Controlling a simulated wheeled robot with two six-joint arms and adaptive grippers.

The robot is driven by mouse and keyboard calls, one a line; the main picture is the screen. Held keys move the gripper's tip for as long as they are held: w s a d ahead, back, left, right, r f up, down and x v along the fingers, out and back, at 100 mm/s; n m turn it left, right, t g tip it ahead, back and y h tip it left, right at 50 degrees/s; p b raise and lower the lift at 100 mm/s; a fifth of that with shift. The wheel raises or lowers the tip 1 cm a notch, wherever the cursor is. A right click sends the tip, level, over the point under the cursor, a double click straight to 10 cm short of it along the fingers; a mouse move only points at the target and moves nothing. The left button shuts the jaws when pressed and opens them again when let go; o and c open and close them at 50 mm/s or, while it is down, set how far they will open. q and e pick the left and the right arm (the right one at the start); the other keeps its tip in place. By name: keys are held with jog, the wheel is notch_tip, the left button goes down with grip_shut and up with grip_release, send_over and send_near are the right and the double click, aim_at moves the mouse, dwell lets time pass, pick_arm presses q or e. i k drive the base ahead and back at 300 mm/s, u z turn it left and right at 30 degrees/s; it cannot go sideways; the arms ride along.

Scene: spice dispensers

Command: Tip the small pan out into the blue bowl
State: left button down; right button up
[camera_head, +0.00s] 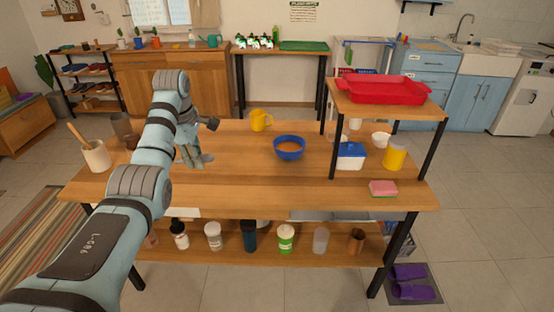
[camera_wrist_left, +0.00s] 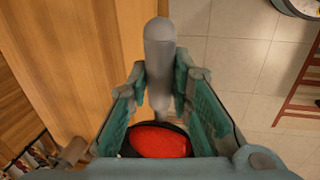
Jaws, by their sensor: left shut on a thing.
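The blue bowl (camera_head: 289,153) stands upright near the middle of the wooden table, its inside orange-brown. My left gripper (camera_head: 193,156) is left of the bowl, above the table's left half and apart from the bowl. In the left wrist view, my left gripper (camera_wrist_left: 160,80) has its teal-padded fingers on both sides of the grey handle (camera_wrist_left: 159,45) of the small pan. The dark rim and red inside or contents of the pan (camera_wrist_left: 160,141) show low between the fingers, partly hidden by the gripper. I cannot make out the pan in the head view. My right gripper is not in view.
A yellow mug (camera_head: 260,121) stands behind the bowl. A utensil crock (camera_head: 97,157) stands left. Table between gripper and bowl is clear.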

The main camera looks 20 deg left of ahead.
aim_at(286, 147)
jog(key=u, duration=0.05)
jog(key=k, duration=0.15)
jog(key=z, duration=3.1)
jog(key=k, duration=1.8)
jog(key=u, duration=1.9)
jog(key=i, duration=0.55)
jog(key=z, duration=0.05)
